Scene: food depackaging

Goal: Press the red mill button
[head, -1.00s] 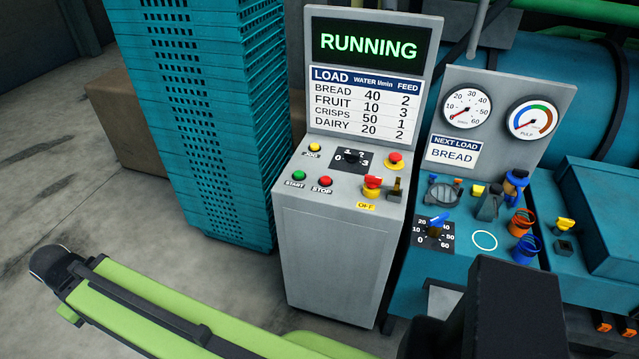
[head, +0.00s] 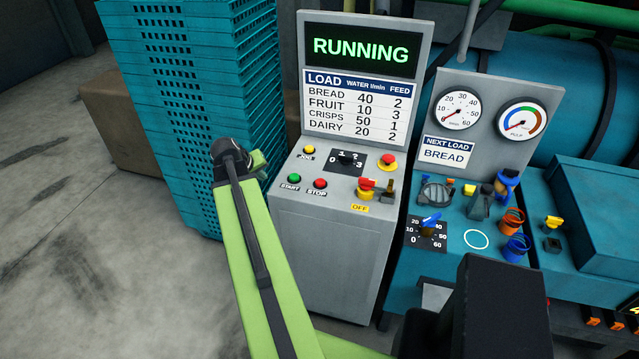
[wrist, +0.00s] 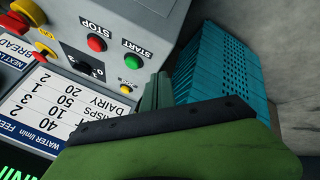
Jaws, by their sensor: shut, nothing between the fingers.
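The grey mill control panel (head: 330,200) has a round red button labelled STOP (head: 320,183) on its sloping top. Beside it on the left is a green START button (head: 294,178). A red mushroom button on a yellow base (head: 388,161) sits at the panel's right. In the wrist view, which looks upside down, the red STOP button (wrist: 96,43) and green START button (wrist: 138,62) show clear of my gripper. My gripper (wrist: 157,88) is shut and empty. In the head view my gripper (head: 259,163) is at the panel's left edge, apart from the red buttons.
A red switch on a yellow base marked OFF (head: 367,187) and a 0-to-3 knob (head: 346,158) share the panel. The screen (head: 361,49) reads RUNNING. A teal crate stack (head: 190,110) stands close on the left. A teal console (head: 455,265) adjoins on the right.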

